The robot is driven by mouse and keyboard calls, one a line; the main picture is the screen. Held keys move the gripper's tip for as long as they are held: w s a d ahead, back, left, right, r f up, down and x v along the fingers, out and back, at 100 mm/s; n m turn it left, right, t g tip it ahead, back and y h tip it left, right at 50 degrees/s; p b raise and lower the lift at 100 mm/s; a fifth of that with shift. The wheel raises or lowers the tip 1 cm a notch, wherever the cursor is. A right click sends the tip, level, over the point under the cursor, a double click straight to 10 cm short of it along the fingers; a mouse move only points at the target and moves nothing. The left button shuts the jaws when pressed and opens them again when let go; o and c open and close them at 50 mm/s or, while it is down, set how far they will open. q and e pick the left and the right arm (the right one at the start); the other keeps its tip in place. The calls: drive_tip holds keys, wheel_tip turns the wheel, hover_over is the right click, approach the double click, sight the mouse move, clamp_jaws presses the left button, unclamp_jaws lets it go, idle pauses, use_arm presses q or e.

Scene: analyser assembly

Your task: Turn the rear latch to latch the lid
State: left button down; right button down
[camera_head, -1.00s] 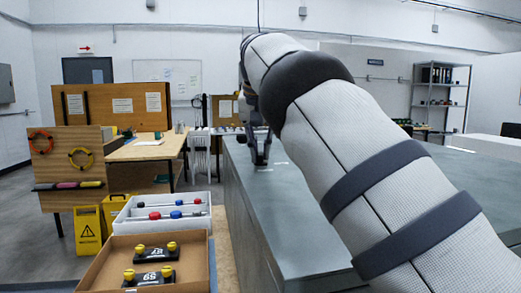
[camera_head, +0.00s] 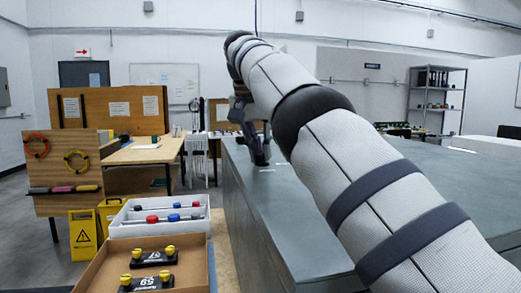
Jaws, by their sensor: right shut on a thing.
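The large grey analyser with its flat lid (camera_head: 300,215) fills the middle and right of the view, and the lid lies flat. My right arm reaches over it from the right. My right gripper (camera_head: 260,158) points down at the far left end of the lid, by a small white mark. It is shut on the rear latch, which is too small and too covered by the fingers to make out. How far the latch is turned cannot be seen. My left gripper is not in view.
A cardboard box (camera_head: 92,272) with yellow-knobbed black parts and a white bin (camera_head: 120,228) with red and blue-ended pieces stand left of the analyser. Yellow warning signs (camera_head: 84,238), a wooden rack and a workbench (camera_head: 150,152) are behind. The lid's right side is clear.

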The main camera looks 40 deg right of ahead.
drive_tip(key=shift+f, duration=0.15)
drive_tip(key=c, duration=1.6)
unclamp_jaws()
drive_tip(key=shift+r, duration=0.2)
